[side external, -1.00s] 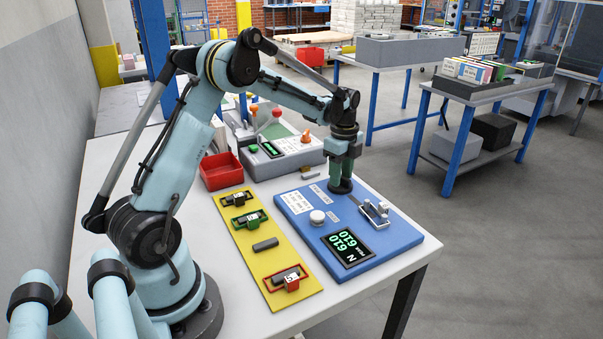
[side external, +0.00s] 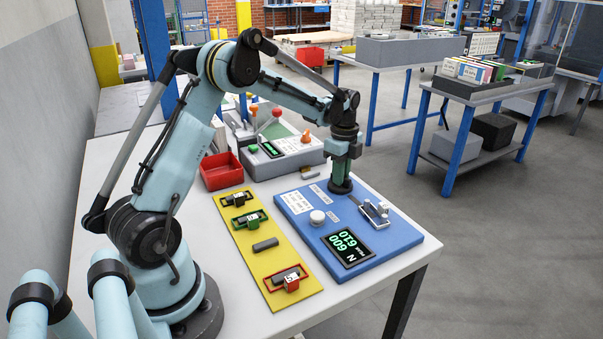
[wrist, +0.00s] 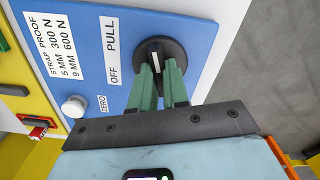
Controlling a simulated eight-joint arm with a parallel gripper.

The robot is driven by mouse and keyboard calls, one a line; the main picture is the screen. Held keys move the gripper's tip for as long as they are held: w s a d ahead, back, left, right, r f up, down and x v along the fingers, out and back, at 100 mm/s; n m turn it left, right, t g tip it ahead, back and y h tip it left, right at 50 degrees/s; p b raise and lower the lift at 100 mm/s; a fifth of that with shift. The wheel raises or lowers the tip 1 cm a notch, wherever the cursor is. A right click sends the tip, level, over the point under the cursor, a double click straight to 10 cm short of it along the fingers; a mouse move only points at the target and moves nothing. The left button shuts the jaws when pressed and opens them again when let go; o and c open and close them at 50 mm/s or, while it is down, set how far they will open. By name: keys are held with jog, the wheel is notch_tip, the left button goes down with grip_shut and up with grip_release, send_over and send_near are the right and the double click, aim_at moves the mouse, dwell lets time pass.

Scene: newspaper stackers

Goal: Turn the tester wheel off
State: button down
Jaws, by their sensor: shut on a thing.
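The tester wheel (wrist: 181,54) is a round black dial on the blue tester board (wrist: 185,20). It has a raised middle grip with a white stripe. The words OFF and PULL are printed beside it on a white label (wrist: 112,50). My gripper (wrist: 162,72) has green fingers, and they are closed around the wheel's middle grip. In the side view my gripper (side external: 342,174) points straight down at the far edge of the blue board, and the dark wheel (side external: 340,187) shows just below it. The fingers hide part of the grip. The display (side external: 348,247) shows green digits.
A white round button (side external: 317,217) and a small metal clamp fixture (side external: 375,213) sit on the board. A yellow strip (side external: 240,235) with small blocks lies to the left. A red bin (side external: 222,172) and a grey control box (side external: 285,157) stand behind.

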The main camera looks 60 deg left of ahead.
jog(key=n, duration=0.4)
jog(key=shift+n, duration=0.3)
jog(key=n, duration=0.3)
jog(key=shift+n, duration=0.3)
jog(key=n, duration=0.4)
jog(key=shift+n, duration=0.3)
jog(key=n, duration=1.1)
jog(key=shift+n, duration=0.3)
jog(key=n, duration=0.3)
jog(key=shift+n, duration=2.3)
